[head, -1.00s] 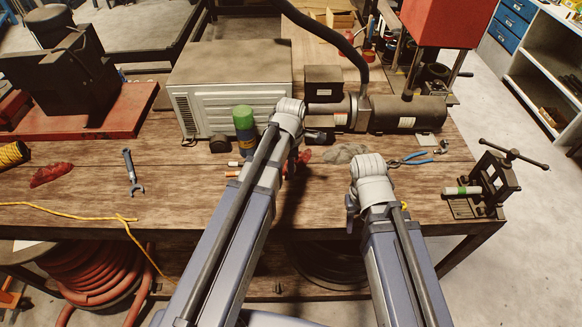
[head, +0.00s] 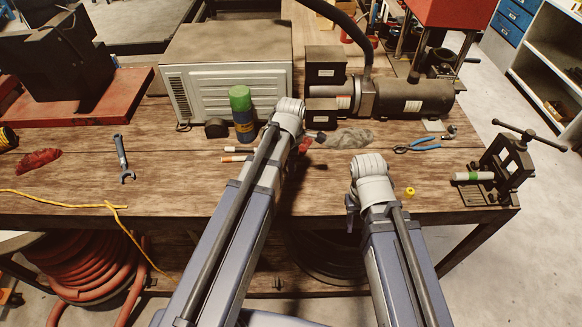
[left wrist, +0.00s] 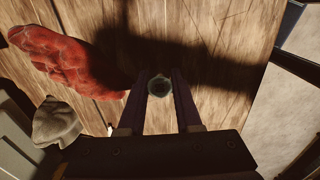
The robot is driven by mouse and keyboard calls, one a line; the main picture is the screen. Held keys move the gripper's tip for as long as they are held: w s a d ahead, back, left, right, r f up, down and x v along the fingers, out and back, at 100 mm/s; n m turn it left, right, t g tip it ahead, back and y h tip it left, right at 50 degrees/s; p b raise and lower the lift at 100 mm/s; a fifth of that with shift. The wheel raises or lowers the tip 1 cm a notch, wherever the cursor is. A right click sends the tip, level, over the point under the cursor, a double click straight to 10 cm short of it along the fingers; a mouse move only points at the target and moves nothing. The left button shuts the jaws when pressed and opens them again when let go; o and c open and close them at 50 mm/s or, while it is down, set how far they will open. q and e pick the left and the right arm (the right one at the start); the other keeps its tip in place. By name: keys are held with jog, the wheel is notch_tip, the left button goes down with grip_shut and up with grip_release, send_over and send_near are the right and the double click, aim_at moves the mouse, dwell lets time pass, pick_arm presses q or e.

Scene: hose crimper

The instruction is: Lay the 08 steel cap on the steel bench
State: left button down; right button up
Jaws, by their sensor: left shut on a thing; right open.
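My left gripper shows in the left wrist view (left wrist: 159,88), shut on a small round grey cap (left wrist: 159,84) with a dark centre. The cap is between the fingertips, over a wooden top; its 08 marking cannot be read. In the head view the left gripper is largely hidden behind its own wrist, near the middle of the bench. My right gripper (head: 352,212) is open, mostly hidden by its wrist, over the front right of the bench. The bench in view has a wooden top (head: 190,175); I cannot make out a steel bench top.
A hand press (head: 503,165) holding a green-banded piece stands at the right corner. A green-topped can (head: 242,115), blue pliers (head: 418,146), a wrench (head: 122,158) and a yellow piece (head: 410,192) lie around. A red rag (left wrist: 60,58) is near my left gripper. The left front has free room.

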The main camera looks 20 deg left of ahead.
pick_arm(q)
jog(key=shift+f+b, duration=0.3)
dwell(0.4)
jog(key=c, duration=0.5)
grip_release()
jog(key=shift+r, duration=0.15)
notch_tip(320, 180, up, 8)
jog(key=p, duration=0.8)
jog(key=shift+f, duration=0.2)
